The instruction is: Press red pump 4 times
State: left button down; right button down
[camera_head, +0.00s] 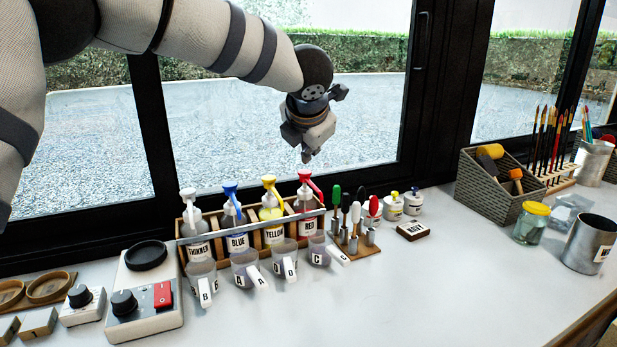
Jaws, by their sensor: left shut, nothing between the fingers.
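The red pump (305,180) tops the bottle labelled RED (307,219), at the right end of a wooden rack (260,237). The yellow pump (270,183), the blue pump (231,190) and the white thinner pump (188,196) stand in the same rack to its left. My left gripper (306,158) is shut and empty, pointing down. In the picture its fingertips are just above the red pump head, with a small gap between them. My right gripper is not in view.
Several clear cups (245,266) with lettered handles stand before the rack. Upright tools (352,222) and small white jars (393,206) stand close to its right. A scale (142,300) is at left. The right front bench is clear.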

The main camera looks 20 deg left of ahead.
aim_at(309, 172)
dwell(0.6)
pick_arm(q)
jog(key=shift+f, duration=0.45)
jog(key=shift+f, duration=0.95)
dwell(0.6)
jog(key=shift+r, duration=1.35)
notch_tip(309, 172, up, 6)
dwell(0.4)
